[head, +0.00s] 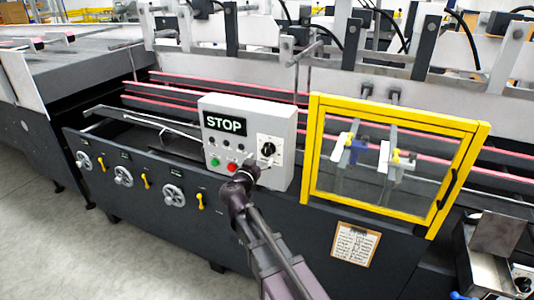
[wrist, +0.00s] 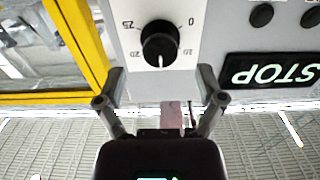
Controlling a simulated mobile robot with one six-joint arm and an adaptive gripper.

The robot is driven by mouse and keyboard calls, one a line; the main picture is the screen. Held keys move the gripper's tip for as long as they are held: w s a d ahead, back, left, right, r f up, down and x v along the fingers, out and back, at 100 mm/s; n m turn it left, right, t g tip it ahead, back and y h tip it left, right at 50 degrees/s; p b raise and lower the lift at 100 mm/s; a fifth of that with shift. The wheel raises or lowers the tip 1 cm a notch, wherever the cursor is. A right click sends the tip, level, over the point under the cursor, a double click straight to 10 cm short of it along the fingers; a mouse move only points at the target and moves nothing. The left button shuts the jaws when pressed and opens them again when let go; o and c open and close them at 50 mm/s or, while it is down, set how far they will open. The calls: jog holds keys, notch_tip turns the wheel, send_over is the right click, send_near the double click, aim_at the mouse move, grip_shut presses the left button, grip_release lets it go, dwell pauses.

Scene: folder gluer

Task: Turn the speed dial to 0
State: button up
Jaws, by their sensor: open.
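The speed dial (wrist: 161,43) is a round black knob with a white pointer line on a light grey control box. In the wrist view its pointer points straight down, between the two lower numbers of the scale, away from the 0 at upper right. The dial also shows in the head view (head: 268,150) on the right of the box. My gripper (wrist: 161,76) is open and empty, its two fingers spread to either side below the dial, apart from it. In the head view my gripper (head: 246,173) is in front of the box's lower part.
The control box (head: 245,112) carries a STOP display (head: 224,123), a green button (head: 215,162) and a red button (head: 232,167). A yellow-framed guard door (head: 313,150) stands close to its right. Handwheels (head: 172,195) and yellow levers line the dark panel at left.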

aim_at(266, 153)
jog(key=shift+x, duration=2.3)
jog(key=c, duration=1.2)
